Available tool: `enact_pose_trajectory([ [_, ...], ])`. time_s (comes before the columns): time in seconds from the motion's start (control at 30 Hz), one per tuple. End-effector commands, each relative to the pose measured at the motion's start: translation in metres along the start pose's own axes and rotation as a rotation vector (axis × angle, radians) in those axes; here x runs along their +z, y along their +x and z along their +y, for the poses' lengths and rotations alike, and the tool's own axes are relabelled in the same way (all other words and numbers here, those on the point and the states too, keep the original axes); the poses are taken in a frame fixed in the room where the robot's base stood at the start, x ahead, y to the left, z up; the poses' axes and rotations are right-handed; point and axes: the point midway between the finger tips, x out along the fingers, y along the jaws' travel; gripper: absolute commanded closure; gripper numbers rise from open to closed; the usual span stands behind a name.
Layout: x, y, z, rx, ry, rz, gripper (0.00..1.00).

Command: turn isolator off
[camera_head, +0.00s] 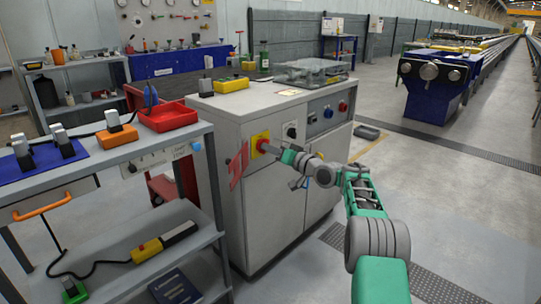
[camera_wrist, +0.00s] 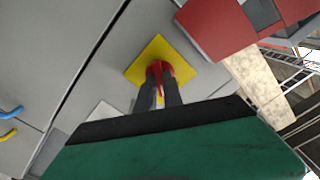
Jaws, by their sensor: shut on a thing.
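The isolator is a red rotary handle (camera_wrist: 155,68) on a square yellow plate (camera_wrist: 185,72), set on the front of a grey cabinet (camera_head: 259,202). In the head view, the yellow plate (camera_head: 258,137) is near the cabinet's upper left, partly behind my gripper. My gripper (camera_head: 269,148) reaches it from the right. In the wrist view, my two dark fingers (camera_wrist: 160,90) are shut on the red handle, one on each side. They hide part of the handle, and I cannot tell its exact angle.
A bench with a red tray (camera_head: 168,115) stands left.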

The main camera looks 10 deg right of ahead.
Motion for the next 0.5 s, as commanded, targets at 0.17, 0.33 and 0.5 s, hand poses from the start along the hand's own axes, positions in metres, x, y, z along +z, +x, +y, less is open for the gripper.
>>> enact_pose_trajectory([
  [0.17, 0.0019, 0.0003, 0.0022, 0.002, -0.166, 0.003, 1.0],
  [0.33, 0.0012, 0.0002, 0.002, 0.002, -0.315, 0.004, 1.0],
  [0.5, 0.0003, 0.0002, 0.0016, 0.003, -0.435, 0.004, 1.0],
])
